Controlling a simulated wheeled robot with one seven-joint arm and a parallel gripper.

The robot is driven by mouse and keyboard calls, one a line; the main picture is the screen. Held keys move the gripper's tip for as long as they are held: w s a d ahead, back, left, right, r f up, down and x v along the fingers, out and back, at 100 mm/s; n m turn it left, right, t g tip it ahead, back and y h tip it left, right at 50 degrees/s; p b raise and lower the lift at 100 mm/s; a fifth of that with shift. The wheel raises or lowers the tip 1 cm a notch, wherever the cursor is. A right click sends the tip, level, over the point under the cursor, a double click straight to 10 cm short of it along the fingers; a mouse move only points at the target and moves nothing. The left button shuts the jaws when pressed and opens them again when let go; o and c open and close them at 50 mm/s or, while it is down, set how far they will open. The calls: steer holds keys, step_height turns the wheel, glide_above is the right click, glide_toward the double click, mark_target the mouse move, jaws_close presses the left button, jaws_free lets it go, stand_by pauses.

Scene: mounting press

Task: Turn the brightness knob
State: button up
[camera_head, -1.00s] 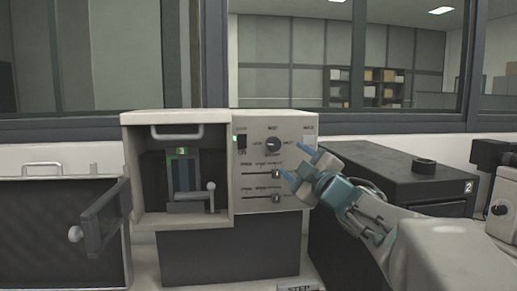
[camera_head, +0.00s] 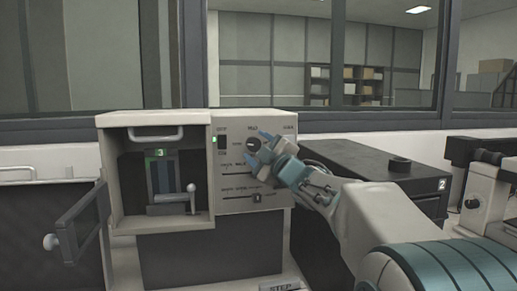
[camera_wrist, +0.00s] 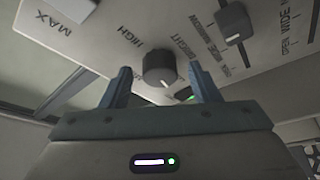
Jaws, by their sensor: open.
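The round black knob (camera_head: 253,144) sits on the upper part of the press's pale front panel (camera_head: 232,205). In the wrist view the knob (camera_wrist: 160,67) shows a light pointer mark, with the words HIGH and BRIGHT printed near it. My gripper (camera_head: 258,148) is in front of the panel, its blue fingers pointing at the knob. In the wrist view my gripper (camera_wrist: 161,76) is open, and the knob appears between the two fingertips. I see no clear contact, and the remaining depth is hard to tell.
A slider (camera_wrist: 235,22) is near the knob; a lower slider (camera_head: 257,198) sits below my gripper. The open chamber (camera_head: 165,180) with a lever is left of the panel, its door (camera_head: 82,222) swung out. A black box (camera_head: 365,172) stands right.

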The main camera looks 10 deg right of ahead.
steer(key=c, duration=1)
